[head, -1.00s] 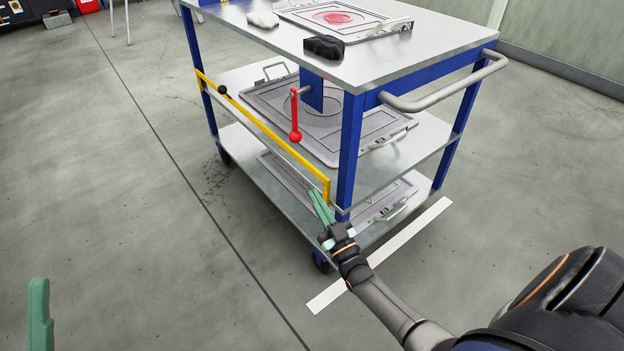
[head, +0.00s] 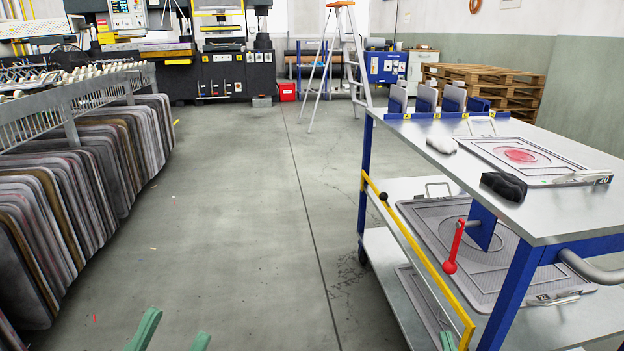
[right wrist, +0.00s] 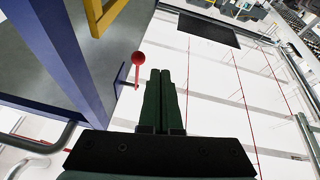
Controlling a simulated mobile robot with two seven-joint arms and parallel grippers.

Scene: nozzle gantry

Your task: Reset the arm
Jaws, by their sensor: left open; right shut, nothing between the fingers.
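A red lever (head: 456,245) with a ball end hangs down from a blue post on the cart. In the right wrist view its red ball (right wrist: 138,58) is left of the fingertips; I cannot tell whether they touch. A yellow bar (head: 420,262) with a black knob (head: 383,196) runs across the cart's near left side. My right gripper (right wrist: 160,75) is shut and empty; in the head view only a green finger (head: 447,342) shows behind the bar's lower end. My left gripper (head: 174,325) is open and empty at the bottom edge, away from the cart.
The cart's top shelf (head: 560,218) carries a framed screen (head: 470,150), a black object (head: 503,186) and a white one (head: 441,145). A rack of hanging panels (head: 75,190) stands left. A stepladder (head: 350,60) stands behind. The floor (head: 235,220) between rack and cart is clear.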

